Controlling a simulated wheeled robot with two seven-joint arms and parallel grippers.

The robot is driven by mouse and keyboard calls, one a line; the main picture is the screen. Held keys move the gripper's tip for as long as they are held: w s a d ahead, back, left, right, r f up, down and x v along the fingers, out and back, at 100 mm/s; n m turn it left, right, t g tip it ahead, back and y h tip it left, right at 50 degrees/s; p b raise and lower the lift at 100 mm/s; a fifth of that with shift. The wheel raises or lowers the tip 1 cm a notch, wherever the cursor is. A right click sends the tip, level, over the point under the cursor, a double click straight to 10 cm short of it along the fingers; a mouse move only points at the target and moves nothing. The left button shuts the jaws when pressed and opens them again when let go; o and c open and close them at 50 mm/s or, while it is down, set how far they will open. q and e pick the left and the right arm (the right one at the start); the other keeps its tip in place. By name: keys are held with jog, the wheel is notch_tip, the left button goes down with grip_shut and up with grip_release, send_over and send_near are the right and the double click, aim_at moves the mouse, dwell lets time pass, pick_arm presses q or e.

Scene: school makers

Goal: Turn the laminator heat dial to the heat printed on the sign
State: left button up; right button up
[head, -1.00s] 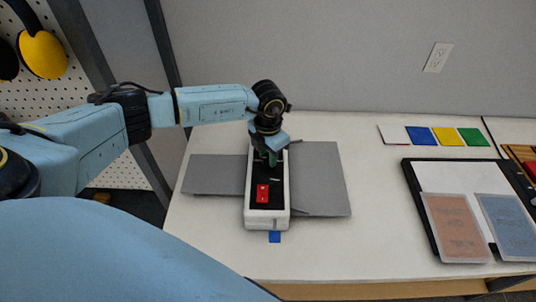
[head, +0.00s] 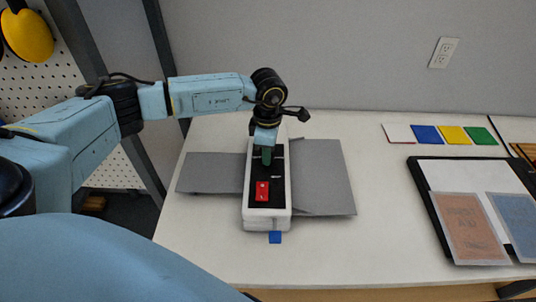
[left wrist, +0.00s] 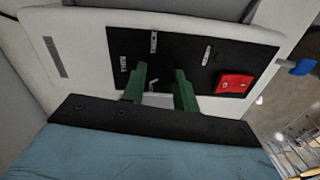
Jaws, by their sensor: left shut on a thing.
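My left gripper (head: 266,156) points down onto the panel's far part. In the left wrist view its green fingers (left wrist: 160,88) are shut on the dark heat dial (left wrist: 166,73), one on each side. The dial's pointer is hidden or too dark to tell. No sign with a readable heat shows. My right gripper is not in view.
A red switch (head: 262,191) sits on the panel nearer the front, and a blue tab (head: 275,237) sticks out at the front. Several coloured cards (head: 453,135) lie at the back right. A black tray (head: 436,222) with sheets is at right. The table between is clear.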

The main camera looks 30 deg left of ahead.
pick_arm(q)
jog(key=m+b, duration=0.2)
jog(key=m, duration=0.2)
jog(key=shift+m+b, duration=0.9)
jog(key=shift+m, duration=0.7)
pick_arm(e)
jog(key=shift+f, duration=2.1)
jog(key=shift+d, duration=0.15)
pick_arm(q)
jog(key=shift+r, duration=0.1)
jog(key=o, duration=1)
jog(key=shift+c, duration=0.2)
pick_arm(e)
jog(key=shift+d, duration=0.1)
pick_arm(q)
jog(key=shift+r, duration=0.25)
notch_tip(320, 180, up, 13)
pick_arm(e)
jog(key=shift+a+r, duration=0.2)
pick_arm(q)
jog(key=shift+f, duration=0.15)
